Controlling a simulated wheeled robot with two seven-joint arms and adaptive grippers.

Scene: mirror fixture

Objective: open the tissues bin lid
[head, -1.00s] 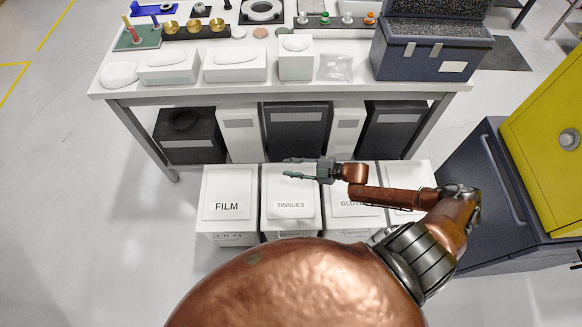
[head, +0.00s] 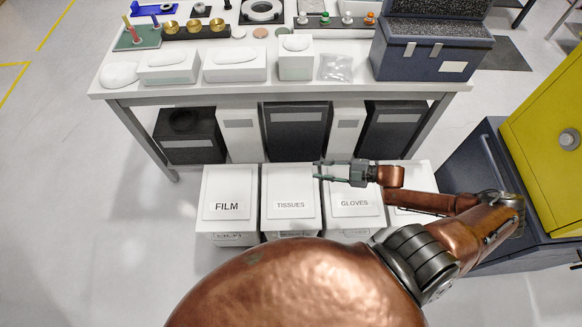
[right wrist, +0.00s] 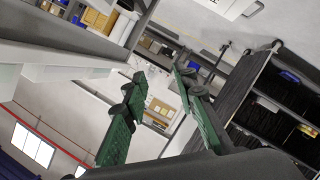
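The tissues bin (head: 290,222) is a white box in a row of bins in front of the bench. Its flat white lid (head: 289,185), marked TISSUES, looks shut. My right gripper (head: 318,171) appears near the lid's right edge, by the gap to the gloves bin. Its height above the lids is hard to judge. In the right wrist view its two green fingers (right wrist: 158,80) are spread apart with nothing between them. The tissues bin cannot be made out in that view. My left gripper is not in view.
The film bin (head: 229,190) stands left of the tissues bin and the gloves bin (head: 354,208) right of it. A white bench (head: 270,91) with boxes is behind, with dark bins (head: 297,128) underneath. A yellow cabinet (head: 550,130) stands at right. The floor at left is clear.

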